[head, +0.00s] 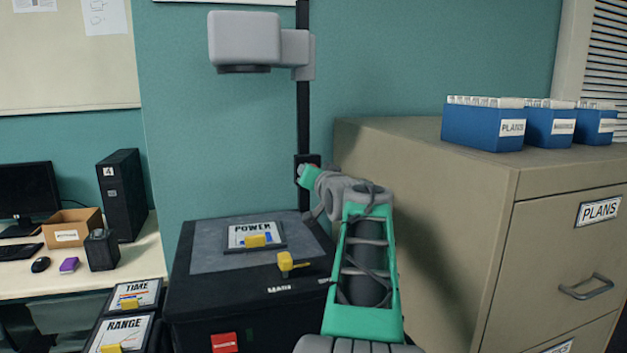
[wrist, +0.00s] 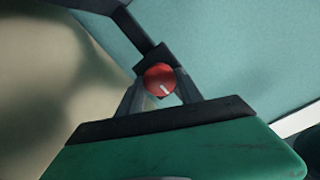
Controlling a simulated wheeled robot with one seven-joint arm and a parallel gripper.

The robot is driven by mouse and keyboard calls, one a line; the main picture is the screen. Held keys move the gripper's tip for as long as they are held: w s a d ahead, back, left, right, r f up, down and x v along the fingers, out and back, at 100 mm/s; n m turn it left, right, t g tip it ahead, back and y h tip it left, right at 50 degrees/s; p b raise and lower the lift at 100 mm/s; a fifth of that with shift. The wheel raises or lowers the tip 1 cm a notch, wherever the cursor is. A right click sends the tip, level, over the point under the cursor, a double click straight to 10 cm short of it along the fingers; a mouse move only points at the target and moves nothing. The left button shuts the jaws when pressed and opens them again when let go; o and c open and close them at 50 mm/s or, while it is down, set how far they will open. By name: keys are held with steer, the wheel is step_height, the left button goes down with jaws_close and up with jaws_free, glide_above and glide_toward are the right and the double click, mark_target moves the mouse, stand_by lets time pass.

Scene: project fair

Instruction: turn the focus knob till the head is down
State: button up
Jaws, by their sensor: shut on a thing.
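The focus knob shows in the wrist view as a round red knob (wrist: 159,79) with a white pointer mark. It sits on a small dark block on the black post (head: 303,115). My gripper (wrist: 160,88) is shut on the knob, one finger on each side. In the head view my gripper (head: 305,172) reaches the post from the right and hides most of the knob. The grey projector head (head: 244,40) is high on the post, well above the knob and the black base box (head: 195,290).
A tan filing cabinet (head: 425,165) stands close to the right of my arm, with blue file boxes (head: 480,128) on top. A desk with a black computer tower (head: 121,195) is at the left.

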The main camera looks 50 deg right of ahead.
steer(key=shift+f, duration=0.1)
steer(key=o, duration=1.4)
steer(key=shift+c, duration=0.2)
steer(key=shift+s, duration=0.1)
steer(key=b+v, duration=0.1)
steer(key=v, duration=0.6)
steer(key=shift+s, duration=0.25)
steer(key=shift+a, duration=0.15)
